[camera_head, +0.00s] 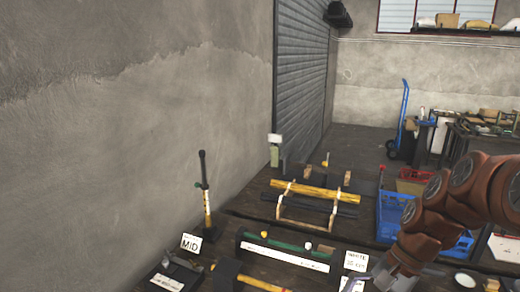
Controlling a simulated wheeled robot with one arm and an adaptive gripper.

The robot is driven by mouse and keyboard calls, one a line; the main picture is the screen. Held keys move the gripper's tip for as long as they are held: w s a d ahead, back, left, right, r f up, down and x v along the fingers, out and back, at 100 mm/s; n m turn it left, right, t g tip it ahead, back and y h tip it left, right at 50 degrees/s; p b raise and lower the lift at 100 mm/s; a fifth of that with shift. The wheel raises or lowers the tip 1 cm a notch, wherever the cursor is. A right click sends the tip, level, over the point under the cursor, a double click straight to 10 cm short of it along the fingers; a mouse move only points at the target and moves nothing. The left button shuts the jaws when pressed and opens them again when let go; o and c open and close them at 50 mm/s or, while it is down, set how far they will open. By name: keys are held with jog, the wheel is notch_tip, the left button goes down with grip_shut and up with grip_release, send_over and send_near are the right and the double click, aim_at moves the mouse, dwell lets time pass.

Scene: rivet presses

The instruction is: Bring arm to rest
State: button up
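My reddish-brown arm reaches in from the right edge and bends down toward the bottom of the view. Its end, my gripper (372,283), is at the bottom edge, low over the front of the dark table (235,274). Only a grey part of the gripper shows, and its fingertips are too small and cut off to tell open from shut. I cannot tell whether it holds anything.
A "MID" sign (190,244) and an upright black-and-yellow tool (206,200) stand at the left, near the wall. A rack with a yellow bar (305,190) is mid-table. A blue crate (393,222) lies behind my arm. A blue hand truck (403,115) stands far back.

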jog(key=s+a+f+n+h, duration=0.1)
jog(key=s+n, duration=0.3)
jog(key=s, duration=0.5)
jog(key=s+a+f+n+h, duration=0.1)
jog(key=s+n+h, duration=0.3)
jog(key=s, duration=0.4)
jog(key=shift+s+a+f+n, duration=0.4)
jog(key=shift+a+n, duration=0.25)
jog(key=shift+n, duration=0.15)
